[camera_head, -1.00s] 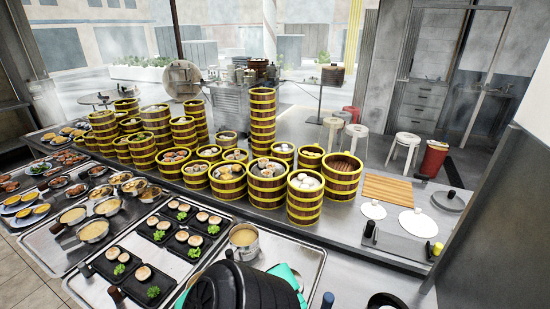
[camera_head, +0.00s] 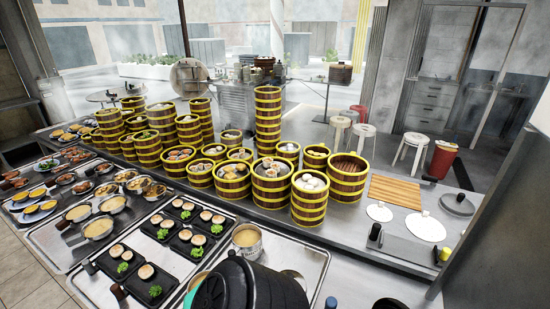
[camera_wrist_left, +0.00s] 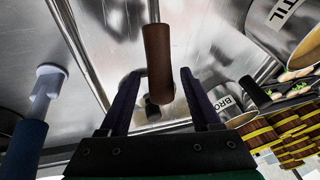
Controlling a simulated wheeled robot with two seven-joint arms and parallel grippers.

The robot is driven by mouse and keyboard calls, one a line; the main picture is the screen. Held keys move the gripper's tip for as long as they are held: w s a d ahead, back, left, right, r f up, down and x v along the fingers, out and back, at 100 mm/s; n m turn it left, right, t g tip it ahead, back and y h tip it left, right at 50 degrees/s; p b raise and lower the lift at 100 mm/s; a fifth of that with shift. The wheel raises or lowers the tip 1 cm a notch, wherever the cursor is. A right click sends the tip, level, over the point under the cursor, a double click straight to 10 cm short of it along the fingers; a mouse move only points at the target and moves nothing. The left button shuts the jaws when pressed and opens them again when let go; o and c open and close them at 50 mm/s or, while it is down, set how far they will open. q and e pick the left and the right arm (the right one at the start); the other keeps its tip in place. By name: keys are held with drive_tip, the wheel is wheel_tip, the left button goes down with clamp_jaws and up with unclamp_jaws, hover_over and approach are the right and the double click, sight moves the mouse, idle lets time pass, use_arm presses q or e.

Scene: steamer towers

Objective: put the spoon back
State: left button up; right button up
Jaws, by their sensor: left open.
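In the left wrist view a brown handle (camera_wrist_left: 158,55) on a thin metal rod hangs or lies between my fingers. It may be the spoon's handle; no bowl shows, so I cannot tell. My left gripper (camera_wrist_left: 157,78) is open, with one dark finger on each side of the handle, and a gap shows on both sides. In the head view my dark, ribbed left arm (camera_head: 250,287) fills the bottom middle and its fingers are hidden. My right gripper is not in view.
A blue-handled tool (camera_wrist_left: 30,130) stands left of my fingers. A labelled pot (camera_wrist_left: 229,106) is close on the right. In the head view, a pot of pale liquid (camera_head: 246,238), dark dim sum trays (camera_head: 153,280) and bamboo steamers (camera_head: 310,204) crowd the counter.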

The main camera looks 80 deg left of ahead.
use_arm(q)
drive_tip(key=v, duration=1.2)
drive_tip(key=shift+r, duration=0.2)
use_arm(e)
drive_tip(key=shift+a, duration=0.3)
use_arm(q)
drive_tip(key=shift+d, duration=0.1)
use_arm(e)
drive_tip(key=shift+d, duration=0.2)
